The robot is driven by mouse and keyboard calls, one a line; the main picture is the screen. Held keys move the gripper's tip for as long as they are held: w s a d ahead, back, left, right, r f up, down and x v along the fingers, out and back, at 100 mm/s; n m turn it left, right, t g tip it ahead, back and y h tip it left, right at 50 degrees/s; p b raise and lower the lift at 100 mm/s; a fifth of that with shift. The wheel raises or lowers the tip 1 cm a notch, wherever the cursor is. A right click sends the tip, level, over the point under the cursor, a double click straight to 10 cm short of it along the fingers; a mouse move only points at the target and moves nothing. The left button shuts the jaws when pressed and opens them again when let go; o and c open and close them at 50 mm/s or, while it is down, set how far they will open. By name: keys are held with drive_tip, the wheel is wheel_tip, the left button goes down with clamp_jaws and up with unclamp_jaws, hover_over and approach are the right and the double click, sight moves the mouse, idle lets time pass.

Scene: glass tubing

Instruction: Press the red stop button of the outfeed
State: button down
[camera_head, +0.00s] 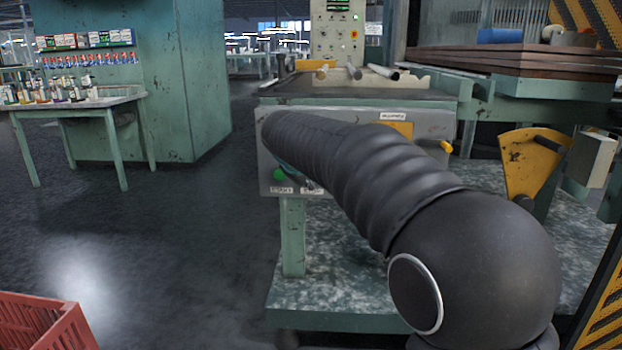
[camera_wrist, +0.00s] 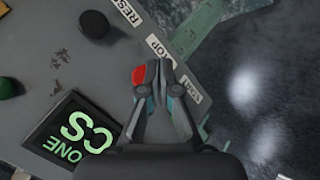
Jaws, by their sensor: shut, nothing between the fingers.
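The red stop button (camera_wrist: 138,75) shows in the wrist view on a grey panel, beside the STOP label (camera_wrist: 158,48). My gripper (camera_wrist: 156,78) is shut and empty. Its fingertips overlap the right side of the red button in this view and hide part of it. I cannot tell whether they touch it or hover above it. In the head view my arm covers the button and most of my gripper.
In the wrist view a black button (camera_wrist: 94,24) sits by the RESET label (camera_wrist: 128,12), and a lit display (camera_wrist: 70,130) lies lower left. The START label (camera_wrist: 191,88) is right of my fingers. A red crate (camera_head: 45,325) stands at lower left; the floor beyond is clear.

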drive_tip(key=shift+s+b, duration=1)
drive_tip(key=shift+s, duration=1.25)
drive_tip(key=shift+a, duration=0.15)
drive_tip(key=s+d+f+m+g+y+p, duration=0.1)
drive_tip(key=s+d+f+m+g, duration=0.15)
drive_tip(key=s+f, duration=0.65)
drive_tip(key=s+d+r+m+p, duration=0.1)
drive_tip(key=s+d+m+p, duration=0.1)
drive_tip(key=s+d, duration=0.3)
drive_tip(key=s+d+r+m+p, duration=0.1)
drive_tip(key=s+d+p, duration=0.3)
drive_tip(key=s, duration=0.8)
drive_tip(key=s+d+r+m+y+p, duration=0.1)
drive_tip(key=s+d+m+p, duration=0.2)
drive_tip(key=s+d, duration=0.5)
drive_tip(key=shift+s+r+m+g, duration=0.35)
drive_tip(key=shift+s+m, duration=0.2)
drive_tip(key=shift+s, duration=0.25)
